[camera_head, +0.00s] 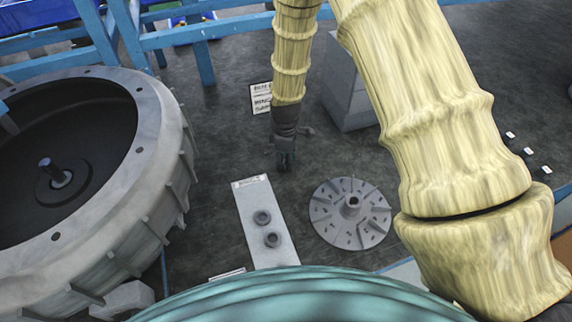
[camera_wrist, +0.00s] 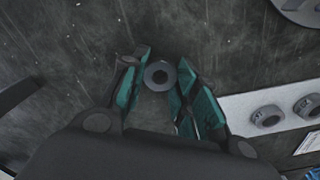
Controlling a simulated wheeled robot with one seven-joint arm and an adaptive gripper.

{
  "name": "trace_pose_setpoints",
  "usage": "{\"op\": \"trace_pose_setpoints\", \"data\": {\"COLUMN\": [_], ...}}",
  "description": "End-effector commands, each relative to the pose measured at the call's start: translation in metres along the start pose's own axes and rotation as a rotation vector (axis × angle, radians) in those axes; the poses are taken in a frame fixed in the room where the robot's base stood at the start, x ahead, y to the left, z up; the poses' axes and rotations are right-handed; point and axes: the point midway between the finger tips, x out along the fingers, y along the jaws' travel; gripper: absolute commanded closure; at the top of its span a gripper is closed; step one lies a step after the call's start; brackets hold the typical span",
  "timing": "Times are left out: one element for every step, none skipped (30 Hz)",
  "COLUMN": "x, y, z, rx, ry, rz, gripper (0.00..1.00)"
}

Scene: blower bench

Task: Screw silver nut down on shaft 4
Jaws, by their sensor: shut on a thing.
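My gripper (camera_head: 284,160) hangs over the dark floor area between the large housing and the finned disc. In the wrist view my gripper (camera_wrist: 158,88) is shut on a grey ring-shaped nut (camera_wrist: 158,66), taken as the silver nut, at its fingertips. A short upright shaft (camera_head: 47,163) stands in the middle of the round housing (camera_head: 148,125) at the left, well away from my gripper. I cannot read a number on that shaft. In the head view the held nut is too small to make out.
A pale plate (camera_head: 257,198) holds two grey nuts (camera_head: 262,217) (camera_head: 272,240); it also shows in the wrist view (camera_wrist: 235,102). A finned disc (camera_head: 325,208) lies right of it. A grey box (camera_head: 347,90) and a label sign (camera_head: 261,97) are behind. Blue rails (camera_head: 205,62) run across the back.

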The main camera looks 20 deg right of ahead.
Motion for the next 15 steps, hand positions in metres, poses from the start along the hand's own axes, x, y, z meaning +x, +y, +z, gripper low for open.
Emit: {"op": "trace_pose_setpoints", "data": {"x": [-0.004,-0.006,-0.007,-0.009,-0.010,-0.012,-0.013,-0.015,-0.017,-0.018,-0.019,-0.021,-0.022,-0.024,-0.025], "y": [0.000,0.000,0.000,0.000,0.000,0.000,0.000,0.000,0.000,0.000,0.000,0.000,0.000,0.000,0.000], "z": [0.000,0.000,0.000,0.000,0.000,0.000,0.000,0.000,0.000,0.000,0.000,0.000,0.000,0.000,0.000], "rx": [0.000,0.000,0.000,0.000,0.000,0.000,0.000,-0.001,-0.001,-0.001,-0.001,-0.001,-0.001,-0.001,-0.001], "ry": [0.000,0.000,0.000,0.000,0.000,0.000,0.000,0.000,0.000,0.000,0.000,0.000,0.000,0.000,0.000], "rz": [0.000,0.000,0.000,0.000,0.000,0.000,0.000,0.000,0.000,0.000,0.000,0.000,0.000,0.000,0.000], "gripper": [0.95,0.95,0.95,0.95,0.95,0.95,0.95,0.95,0.95,0.95,0.95,0.95,0.95,0.95,0.95]}}
